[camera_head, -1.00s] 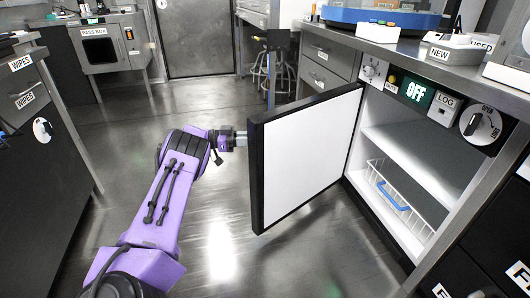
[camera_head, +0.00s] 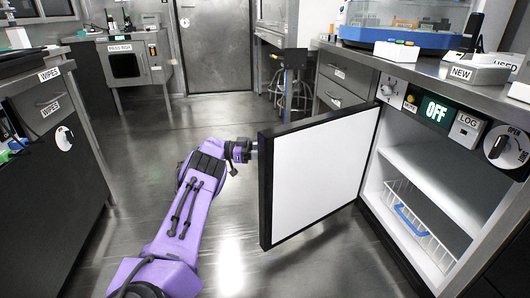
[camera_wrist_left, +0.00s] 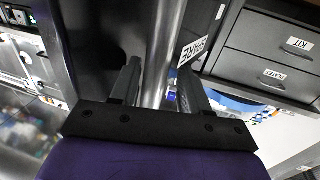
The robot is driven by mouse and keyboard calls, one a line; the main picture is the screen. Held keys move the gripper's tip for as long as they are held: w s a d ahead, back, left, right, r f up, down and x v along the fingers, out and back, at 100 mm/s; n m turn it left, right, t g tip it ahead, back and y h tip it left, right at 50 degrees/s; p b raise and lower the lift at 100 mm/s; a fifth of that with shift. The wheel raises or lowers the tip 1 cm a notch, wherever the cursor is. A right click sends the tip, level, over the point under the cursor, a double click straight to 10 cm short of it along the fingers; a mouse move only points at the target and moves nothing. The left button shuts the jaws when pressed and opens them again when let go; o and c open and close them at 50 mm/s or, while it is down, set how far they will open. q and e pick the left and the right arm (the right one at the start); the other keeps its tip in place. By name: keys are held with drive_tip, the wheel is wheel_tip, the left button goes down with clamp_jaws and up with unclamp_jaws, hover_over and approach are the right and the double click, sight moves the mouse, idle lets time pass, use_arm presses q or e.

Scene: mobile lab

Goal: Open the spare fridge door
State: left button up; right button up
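The spare fridge door (camera_head: 318,172), white inside with a black frame, stands swung well out from the fridge cabinet (camera_head: 425,165). The interior shows a white shelf and a wire basket with a blue handle (camera_head: 412,222). My left gripper (camera_head: 252,150) is at the door's outer side, near its free edge; the door partly hides the fingertips. In the left wrist view its two fingers flank a round steel door handle (camera_wrist_left: 166,45) closely, with little gap. A "SPARE" label (camera_wrist_left: 194,50) shows beside the handle. My right gripper is not in view.
A control panel with a green "OFF" display (camera_head: 436,109) and a knob (camera_head: 505,147) sits above the opening. A drawer cabinet (camera_head: 60,150) stands at left, a stool (camera_head: 290,85) behind the door. The floor (camera_head: 140,160) left of the door is clear.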

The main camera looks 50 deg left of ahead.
use_arm(q)
drive_tip(key=b+v, duration=0.1)
drive_tip(key=v, duration=1)
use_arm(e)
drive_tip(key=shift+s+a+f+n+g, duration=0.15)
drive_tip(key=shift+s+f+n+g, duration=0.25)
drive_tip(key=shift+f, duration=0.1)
